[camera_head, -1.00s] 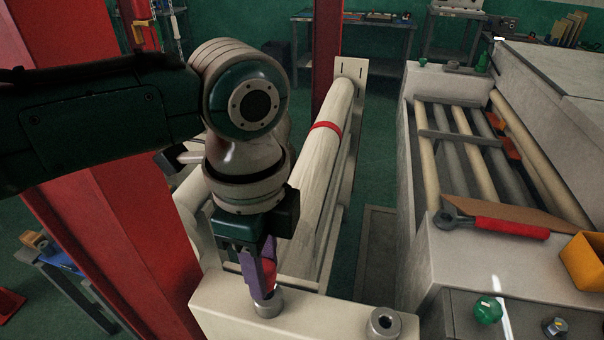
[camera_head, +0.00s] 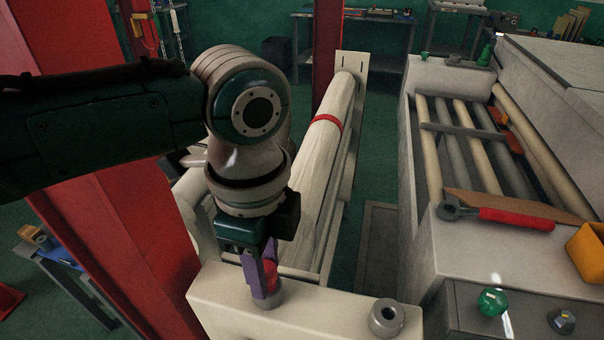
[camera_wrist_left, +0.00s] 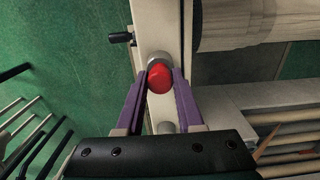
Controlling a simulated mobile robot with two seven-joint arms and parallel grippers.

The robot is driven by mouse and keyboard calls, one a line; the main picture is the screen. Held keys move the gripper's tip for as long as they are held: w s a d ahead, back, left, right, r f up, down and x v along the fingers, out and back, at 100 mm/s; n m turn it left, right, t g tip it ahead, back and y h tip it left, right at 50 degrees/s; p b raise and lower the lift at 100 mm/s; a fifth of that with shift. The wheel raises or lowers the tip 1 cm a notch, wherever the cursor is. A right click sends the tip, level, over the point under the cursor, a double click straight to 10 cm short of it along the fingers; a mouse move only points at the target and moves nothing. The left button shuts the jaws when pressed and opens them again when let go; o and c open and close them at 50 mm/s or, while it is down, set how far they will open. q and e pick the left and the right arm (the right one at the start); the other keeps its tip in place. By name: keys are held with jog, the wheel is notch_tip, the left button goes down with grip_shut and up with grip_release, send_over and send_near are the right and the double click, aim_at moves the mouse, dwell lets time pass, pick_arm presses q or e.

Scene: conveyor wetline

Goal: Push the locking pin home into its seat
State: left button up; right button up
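The locking pin shows as a red knob (camera_head: 271,275) at the top of a metal collar, its seat (camera_head: 267,301), on the near end of a cream beam. My left gripper (camera_head: 261,287), with purple fingers, points down over the collar. Its fingers sit on either side of the red knob and appear shut on it. In the left wrist view the red knob (camera_wrist_left: 160,77) lies between the two fingertips (camera_wrist_left: 160,74), with the grey collar (camera_wrist_left: 159,59) around or just behind it. The pin's shaft is hidden. My right gripper is not in view.
A second metal collar (camera_head: 386,318) stands open on the same cream beam (camera_head: 325,312). A roller with a red band (camera_head: 326,123) runs back from it. To the right are a conveyor, a red-handled wrench (camera_head: 510,217) and a yellow bin (camera_head: 590,252). A red post (camera_head: 130,225) stands left.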

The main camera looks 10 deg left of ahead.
pick_arm(q)
jog(key=o, duration=0.5)
notch_tip(320, 180, up, 10)
jog(key=s+d+f+n+t+h, duration=0.1)
jog(key=s+d+f+n+h, duration=0.2)
jog(key=s+d+f+n, duration=0.25)
jog(key=s+a+n+t+y, duration=0.3)
jog(key=s+a+n, duration=0.8)
jog(key=a, duration=0.3)
jog(key=r+p, duration=2.5)
jog(key=r, duration=0.1)
jog(key=shift+d+p, duration=0.2)
jog(key=shift+p, duration=0.2)
